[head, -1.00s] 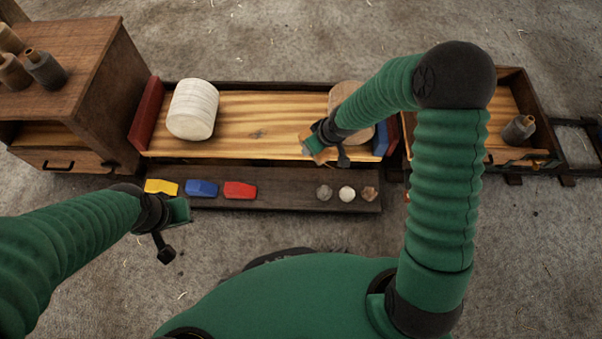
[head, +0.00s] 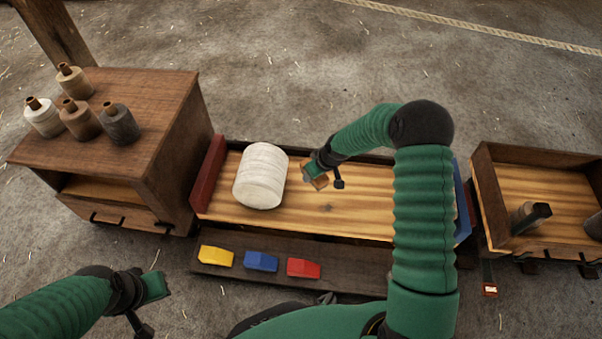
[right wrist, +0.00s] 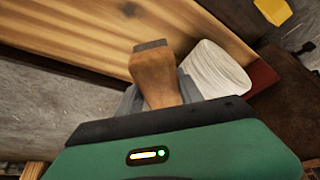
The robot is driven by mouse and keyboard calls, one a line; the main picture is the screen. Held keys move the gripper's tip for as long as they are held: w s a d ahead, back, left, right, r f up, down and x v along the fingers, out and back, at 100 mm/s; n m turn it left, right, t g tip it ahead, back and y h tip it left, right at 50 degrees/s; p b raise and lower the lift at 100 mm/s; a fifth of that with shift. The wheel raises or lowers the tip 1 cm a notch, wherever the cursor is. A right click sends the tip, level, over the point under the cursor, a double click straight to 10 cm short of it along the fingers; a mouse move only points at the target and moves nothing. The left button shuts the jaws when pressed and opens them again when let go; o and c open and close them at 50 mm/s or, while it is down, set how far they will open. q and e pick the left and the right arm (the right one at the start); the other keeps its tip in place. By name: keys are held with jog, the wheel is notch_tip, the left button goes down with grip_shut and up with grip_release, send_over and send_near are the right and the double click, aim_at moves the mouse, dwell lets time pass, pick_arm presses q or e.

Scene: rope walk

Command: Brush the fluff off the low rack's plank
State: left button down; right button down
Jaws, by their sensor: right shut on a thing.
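The low rack's plank (head: 340,214) is a pale striped wooden board between a red end piece (head: 209,174) and a blue one (head: 462,206). My right gripper (head: 314,175) is above the plank's middle, shut on a wooden-handled tool (head: 319,183), probably a brush.
Yellow (head: 216,257), blue (head: 261,261) and red (head: 303,268) blocks lie on the front ledge.

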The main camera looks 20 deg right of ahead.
jog(key=shift+n, duration=0.3)
jog(key=d+f+b, duration=0.2)
jog(key=f, duration=0.3)
jog(key=d+f+b, duration=0.2)
jog(key=f, duration=0.4)
jog(key=d+f+b, duration=0.2)
jog(key=f, duration=0.4)
jog(key=shift+w+d+f+b, duration=0.15)
jog(key=shift+w+d+b, duration=0.1)
jog(key=shift+d+b, duration=0.1)
jog(key=shift+f+b, duration=0.55)
jog(key=shift+f, duration=0.3)
